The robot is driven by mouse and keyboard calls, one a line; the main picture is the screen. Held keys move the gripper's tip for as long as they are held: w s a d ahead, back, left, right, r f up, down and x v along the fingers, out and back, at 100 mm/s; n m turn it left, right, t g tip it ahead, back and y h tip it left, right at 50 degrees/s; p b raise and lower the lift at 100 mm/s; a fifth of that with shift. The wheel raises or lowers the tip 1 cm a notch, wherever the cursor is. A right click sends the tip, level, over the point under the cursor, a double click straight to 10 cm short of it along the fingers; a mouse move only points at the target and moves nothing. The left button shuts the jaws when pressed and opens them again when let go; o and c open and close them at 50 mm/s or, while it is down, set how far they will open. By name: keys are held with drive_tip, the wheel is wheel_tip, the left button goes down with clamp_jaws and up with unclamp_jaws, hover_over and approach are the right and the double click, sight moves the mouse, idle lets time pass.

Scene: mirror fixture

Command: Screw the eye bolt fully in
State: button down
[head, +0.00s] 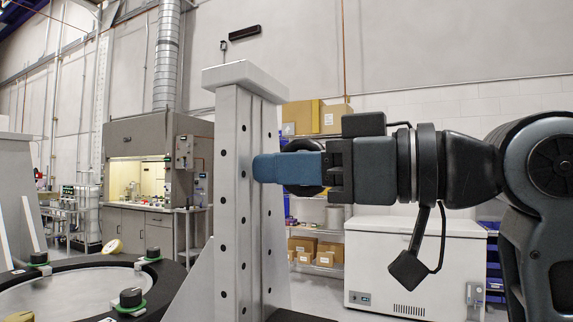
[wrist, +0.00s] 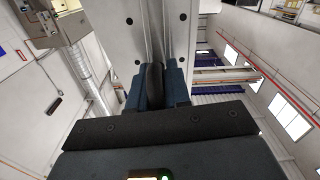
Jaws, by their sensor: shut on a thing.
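The eye bolt (head: 304,191) shows as a dark round ring, its upper and lower edges showing past my fingers at the right side of a grey metal post (head: 232,215). My gripper (head: 265,168) reaches in level from the right, its blue fingers shut on the ring, tips close against the post. In the wrist view the dark eye bolt (wrist: 154,80) stands edge-on between the two blue fingers (wrist: 155,88), with the post behind it. The bolt's shank and thread are hidden, so how deep it sits cannot be told.
The post has several holes and a flat cap (head: 243,76). A round fixture (head: 75,290) with black knobs lies at lower left. A white chest freezer (head: 400,265), shelves with boxes (head: 315,118) and a fume hood (head: 145,170) stand in the background.

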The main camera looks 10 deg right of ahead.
drive_tip(key=c, duration=1.2)
unclamp_jaws()
drive_tip(key=shift+o, duration=0.2)
drive_tip(key=b+v, duration=0.1)
drive_tip(key=v, duration=0.6)
drive_tip(key=shift+s+d, duration=0.25)
drive_tip(key=shift+d, duration=0.1)
drive_tip(key=shift+f, duration=0.1)
